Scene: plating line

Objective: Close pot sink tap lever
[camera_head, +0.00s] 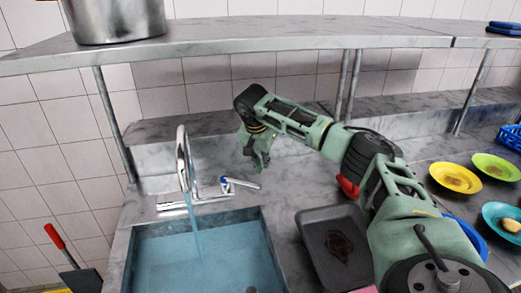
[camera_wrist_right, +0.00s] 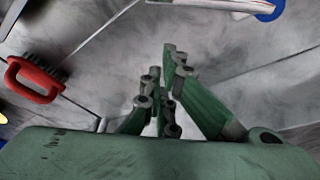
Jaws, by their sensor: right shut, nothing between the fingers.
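The tap (camera_head: 182,160) is a chrome gooseneck at the back edge of the pot sink (camera_head: 247,216). A stream of water (camera_head: 197,222) runs from its spout into the blue water below. The tap lever (camera_head: 242,184) is a chrome bar with a blue mark at its base, and points to the right. In the right wrist view part of the lever (camera_wrist_right: 220,5) shows at the top edge. My right gripper (camera_head: 260,165) is shut and empty, above and behind the lever, apart from it; its fingers show in the right wrist view (camera_wrist_right: 166,110). My left gripper is out of view.
A dark tray (camera_head: 312,225) lies right of the sink. A red-handled brush (camera_wrist_right: 32,80) lies on the counter. Yellow, green and cyan plates (camera_head: 455,178) stand at the right. A shelf (camera_head: 270,31) with a steel pot (camera_head: 115,20) runs above the counter.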

